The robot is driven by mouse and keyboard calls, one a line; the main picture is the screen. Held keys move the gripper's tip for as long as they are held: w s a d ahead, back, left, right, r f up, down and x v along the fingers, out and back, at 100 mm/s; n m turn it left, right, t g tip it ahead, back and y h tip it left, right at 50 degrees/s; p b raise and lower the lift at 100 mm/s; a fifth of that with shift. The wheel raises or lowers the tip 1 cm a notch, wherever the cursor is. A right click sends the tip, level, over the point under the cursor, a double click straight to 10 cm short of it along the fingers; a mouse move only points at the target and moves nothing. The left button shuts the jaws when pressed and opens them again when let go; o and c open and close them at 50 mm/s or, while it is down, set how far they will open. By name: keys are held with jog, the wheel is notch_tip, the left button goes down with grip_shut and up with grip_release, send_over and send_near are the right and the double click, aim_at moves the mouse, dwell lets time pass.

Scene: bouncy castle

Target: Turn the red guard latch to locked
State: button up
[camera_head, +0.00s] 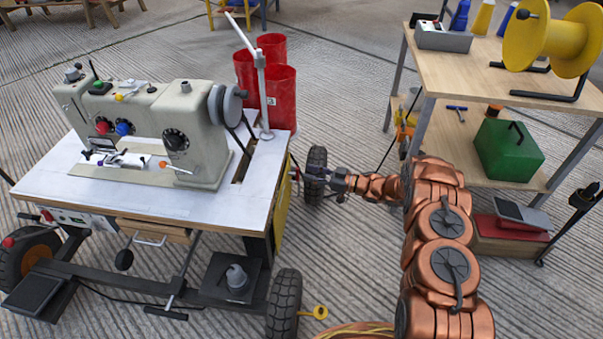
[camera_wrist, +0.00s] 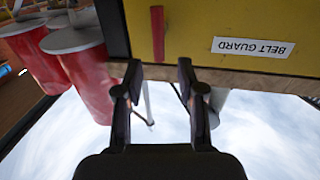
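The sewing machine table (camera_head: 70,185) has a yellow belt guard panel (camera_head: 281,208) on its right side. In the wrist view the panel (camera_wrist: 222,20) carries a white "BELT GUARD" label (camera_wrist: 253,47), which reads upside down. The red guard latch (camera_wrist: 157,33) is a narrow bar on the panel, upright in the picture. My gripper (camera_wrist: 157,72) is open and empty, its fingers to either side of the latch's line, just below its end in the picture. The gripper also shows in the head view (camera_head: 308,177), beside the table's right edge; fine contact is unclear there.
A sewing machine (camera_head: 160,125) and a white post (camera_head: 262,90) stand on the table. Red bins (camera_head: 281,95) stand behind it. A workbench (camera_head: 470,68) with a yellow reel (camera_head: 535,43) and green box (camera_head: 507,150) is on the right. Wheels (camera_head: 284,305) flank the table's underside.

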aim_at(293, 174)
jog(key=shift+b+x, duration=0.45)
jog(key=shift+x, duration=1.55)
grip_shut()
